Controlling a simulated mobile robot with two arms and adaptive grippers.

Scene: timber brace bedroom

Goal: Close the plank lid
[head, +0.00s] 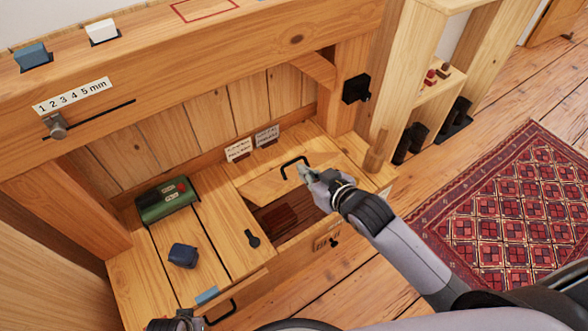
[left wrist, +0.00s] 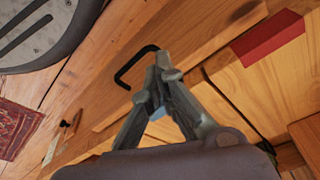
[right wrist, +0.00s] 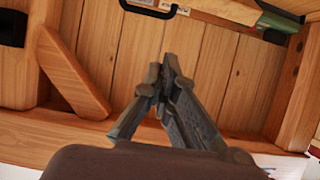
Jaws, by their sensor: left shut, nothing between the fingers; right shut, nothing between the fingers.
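The plank lid (head: 262,186) is a pale wooden board with a black bar handle (head: 294,166), in the bench top in the head view. The compartment in front of it is partly uncovered, with a dark inside and a reddish-brown block (head: 280,214). I cannot tell whether the lid is tilted or flat. My right gripper (head: 303,173) is shut and empty, just right of the handle; contact is unclear. It also shows shut in the right wrist view (right wrist: 160,75). My left gripper (left wrist: 160,62) is shut and empty beside a black handle (left wrist: 135,67) on a wooden front.
A green box (head: 167,202) and a dark blue object (head: 183,255) stand on the bench left of the opening. A black keyhole-shaped piece (head: 252,238) lies between. A post and black fitting (head: 356,89) rise at the back right. A red patterned rug (head: 510,200) lies right.

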